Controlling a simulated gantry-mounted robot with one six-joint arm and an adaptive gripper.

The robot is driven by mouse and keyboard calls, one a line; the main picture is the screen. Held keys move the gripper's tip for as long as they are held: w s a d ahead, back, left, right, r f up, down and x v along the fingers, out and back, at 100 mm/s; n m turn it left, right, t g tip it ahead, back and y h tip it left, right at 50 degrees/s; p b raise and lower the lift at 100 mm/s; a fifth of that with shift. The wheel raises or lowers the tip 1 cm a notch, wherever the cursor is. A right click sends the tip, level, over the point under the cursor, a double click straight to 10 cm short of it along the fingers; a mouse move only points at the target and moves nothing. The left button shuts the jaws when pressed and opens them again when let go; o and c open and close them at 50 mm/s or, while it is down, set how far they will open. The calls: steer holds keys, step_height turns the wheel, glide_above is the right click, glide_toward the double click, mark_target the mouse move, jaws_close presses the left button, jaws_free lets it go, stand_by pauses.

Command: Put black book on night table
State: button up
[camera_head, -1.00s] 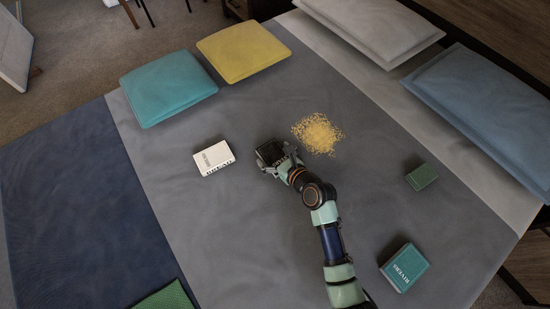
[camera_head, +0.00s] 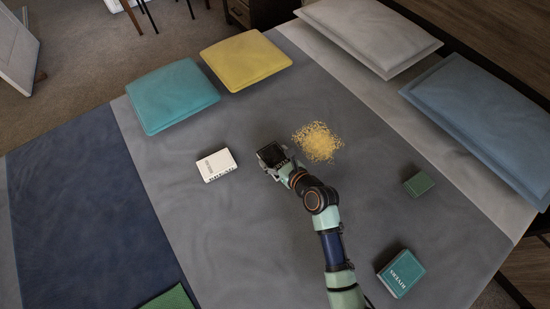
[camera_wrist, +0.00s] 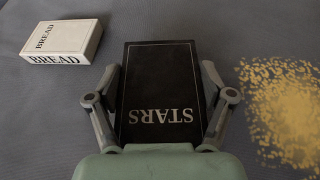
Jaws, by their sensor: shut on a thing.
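The black book (camera_wrist: 159,78), with "STARS" on its cover, is between the two fingers of my gripper (camera_wrist: 160,105) in the wrist view. The fingers press on its left and right sides, so my gripper is shut on it. In the head view the black book (camera_head: 271,155) shows at the end of my arm, over the grey bed cover; whether it is clear of the cover I cannot tell. A dark wooden cabinet, perhaps the night table (camera_head: 250,13), stands beyond the bed at the top, partly cut off by the frame.
A white "BREAD" book (camera_head: 216,165) lies left of my gripper, and yellow crumbs (camera_head: 317,142) lie right. Teal (camera_head: 171,95) and yellow (camera_head: 245,59) cushions lie at the far edge. A small green box (camera_head: 418,184) and a teal "RIVERS" book (camera_head: 401,273) lie right.

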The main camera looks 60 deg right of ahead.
mark_target(275, 157)
step_height(275, 157, up, 17)
steer(key=p, duration=0.8)
steer(key=shift+f, duration=0.2)
steer(key=shift+d, duration=0.1)
